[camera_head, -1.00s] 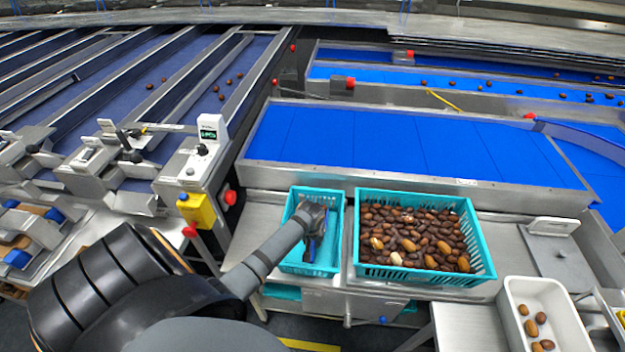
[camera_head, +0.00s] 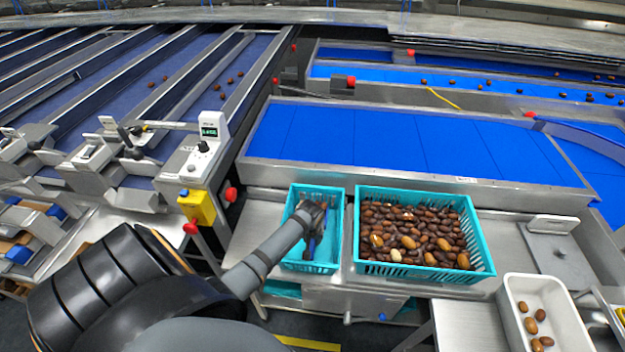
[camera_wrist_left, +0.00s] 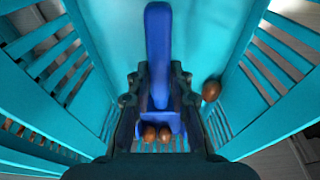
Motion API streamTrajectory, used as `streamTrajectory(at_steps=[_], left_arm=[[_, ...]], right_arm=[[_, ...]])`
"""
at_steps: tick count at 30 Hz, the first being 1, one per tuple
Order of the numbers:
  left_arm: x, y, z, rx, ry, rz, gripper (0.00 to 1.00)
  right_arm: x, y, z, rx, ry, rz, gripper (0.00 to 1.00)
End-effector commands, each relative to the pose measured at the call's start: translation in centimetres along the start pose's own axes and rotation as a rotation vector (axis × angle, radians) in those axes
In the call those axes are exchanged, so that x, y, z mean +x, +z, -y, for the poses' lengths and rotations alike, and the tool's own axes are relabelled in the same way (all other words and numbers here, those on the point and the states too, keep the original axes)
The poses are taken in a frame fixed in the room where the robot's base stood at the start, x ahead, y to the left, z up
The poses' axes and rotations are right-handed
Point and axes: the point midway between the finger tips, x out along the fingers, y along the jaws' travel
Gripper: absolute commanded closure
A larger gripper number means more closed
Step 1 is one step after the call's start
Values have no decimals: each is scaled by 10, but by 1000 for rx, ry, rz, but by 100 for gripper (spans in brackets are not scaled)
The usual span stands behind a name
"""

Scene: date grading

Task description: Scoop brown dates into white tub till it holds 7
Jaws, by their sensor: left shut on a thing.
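My left gripper (camera_head: 318,210) is inside the small teal crate (camera_head: 288,215), shut on a blue scoop. In the left wrist view the scoop (camera_wrist_left: 158,50) lies between the fingers, its long part pointing away from me. Two brown dates (camera_wrist_left: 157,133) show at its near end; I cannot tell whether they lie in it. Another brown date (camera_wrist_left: 211,90) is at the right inside the crate. The large teal crate (camera_head: 480,235) to the right is full of brown dates (camera_head: 410,230), with a few paler ones. The white tub (camera_head: 511,312) at lower right holds several dates. My right gripper is not in view.
The two teal crates stand side by side on a metal bench, the crate walls close around my left gripper. A blue belt (camera_head: 390,140) runs behind them. A yellow box with red knobs (camera_head: 198,207) stands left of the small crate. A flat metal plate (camera_head: 560,255) lies behind the tub.

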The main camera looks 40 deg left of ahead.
Motion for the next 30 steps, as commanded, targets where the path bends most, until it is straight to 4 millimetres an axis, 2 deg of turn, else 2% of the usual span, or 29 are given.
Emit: streamTrajectory(at_steps=[9,18,30], left_arm=[[-3,7,0,2,2,-69,100],[-2,7,0,3,2,-81,100],[-21,4,0,3,3,-100,100]], right_arm=[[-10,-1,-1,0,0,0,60],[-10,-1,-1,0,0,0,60],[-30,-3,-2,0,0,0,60]])
